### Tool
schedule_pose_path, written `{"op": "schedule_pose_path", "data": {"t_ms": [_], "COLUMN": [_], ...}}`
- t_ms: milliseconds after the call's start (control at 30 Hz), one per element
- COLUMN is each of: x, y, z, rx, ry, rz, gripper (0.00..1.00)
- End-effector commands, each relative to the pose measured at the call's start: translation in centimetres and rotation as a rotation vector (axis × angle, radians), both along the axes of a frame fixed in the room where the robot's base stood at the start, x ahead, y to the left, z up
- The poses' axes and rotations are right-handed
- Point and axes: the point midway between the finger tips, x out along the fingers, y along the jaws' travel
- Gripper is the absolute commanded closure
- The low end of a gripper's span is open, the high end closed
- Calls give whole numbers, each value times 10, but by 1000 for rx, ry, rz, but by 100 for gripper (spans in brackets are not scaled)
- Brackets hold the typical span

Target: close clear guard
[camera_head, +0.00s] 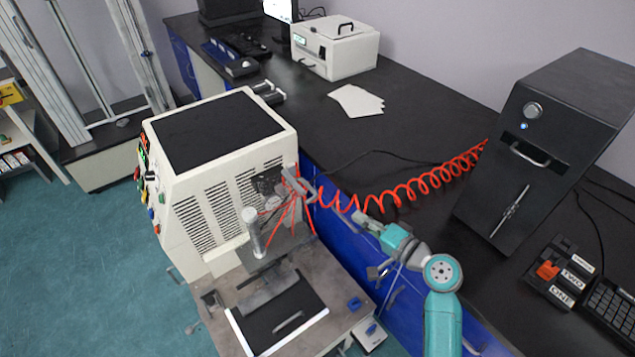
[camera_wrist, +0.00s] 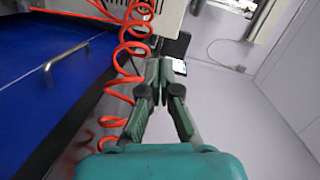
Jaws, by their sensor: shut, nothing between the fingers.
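The cream rheometer (camera_head: 222,185) stands left of the black bench, with a dark top and slotted vents. I cannot clearly make out its clear guard. A grey bar handle (camera_head: 305,184) shows at the machine's right side, by the red hoses, and may belong to the guard. Below it are the vertical metal cylinder (camera_head: 254,232) and the work plate. My gripper (camera_head: 362,222) is to the right of the machine, over the bench's front edge, apart from the handle. In the wrist view my gripper (camera_wrist: 159,68) has its fingertips together, with nothing between them.
A red coiled hose (camera_head: 410,185) runs from the machine to the black tower (camera_head: 555,140); it also hangs close left of my fingers in the wrist view (camera_wrist: 128,55). Blue cabinets (camera_head: 345,225) lie under the bench. A black mat (camera_head: 278,315) lies on the machine's front table.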

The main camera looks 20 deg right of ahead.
Motion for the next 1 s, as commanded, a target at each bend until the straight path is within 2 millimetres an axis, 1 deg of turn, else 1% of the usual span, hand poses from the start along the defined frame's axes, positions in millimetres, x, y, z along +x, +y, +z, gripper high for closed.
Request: {"op": "schedule_pose_path", "data": {"t_ms": [33,100,200,300,433,533,900,1000], "x": [10,18,24,27,34,45,103,114], "y": [-7,-12,-17,-18,-14,-7,28,38], "z": [14,29,42,49,50,49,46,43], "rx": [16,37,56,65,68,66,67,66], "ry": [-17,-31,-43,-50,-51,-51,-51,-49], "rz": [21,51,80,97,101,102,101,100], "gripper": [100,100,100,100,100,100,100,100]}}
